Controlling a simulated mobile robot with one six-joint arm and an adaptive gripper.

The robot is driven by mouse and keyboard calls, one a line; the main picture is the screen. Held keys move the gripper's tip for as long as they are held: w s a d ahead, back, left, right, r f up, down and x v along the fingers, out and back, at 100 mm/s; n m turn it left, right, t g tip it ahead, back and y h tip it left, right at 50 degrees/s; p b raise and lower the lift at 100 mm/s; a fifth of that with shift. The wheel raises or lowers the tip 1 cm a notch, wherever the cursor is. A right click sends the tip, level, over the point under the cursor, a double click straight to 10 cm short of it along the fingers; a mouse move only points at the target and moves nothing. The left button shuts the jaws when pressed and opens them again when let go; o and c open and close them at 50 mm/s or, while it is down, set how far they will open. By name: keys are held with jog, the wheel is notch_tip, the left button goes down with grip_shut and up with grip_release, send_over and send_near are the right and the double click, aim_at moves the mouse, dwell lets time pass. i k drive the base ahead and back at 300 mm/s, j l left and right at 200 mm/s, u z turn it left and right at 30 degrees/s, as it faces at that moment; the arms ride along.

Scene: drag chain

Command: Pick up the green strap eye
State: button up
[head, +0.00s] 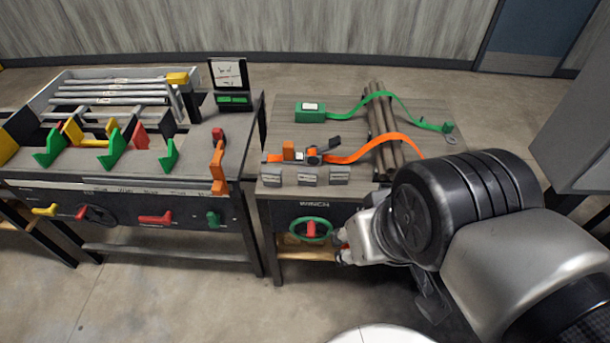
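The green strap eye (447,127) is a small green piece at the right end of the green strap (391,94), at the back right of the right-hand table (345,110). The strap arches over a bundle of brown pipes (379,122) from a green box (310,112). My arm fills the lower right. My gripper (343,245) is partly visible at the arm's left end, low in front of the table and near the winch wheel. It is well apart from the green eye. Its fingers are too small and hidden to tell open from shut.
An orange strap (372,146) with a ratchet also crosses the pipes; my arm hides its right end. Several grey blocks (308,178) line the table's front edge. A green winch wheel (310,230) is below. Another table (120,170) with coloured levers stands left.

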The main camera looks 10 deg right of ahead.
aim_at(447, 128)
jog(key=z, duration=1.25)
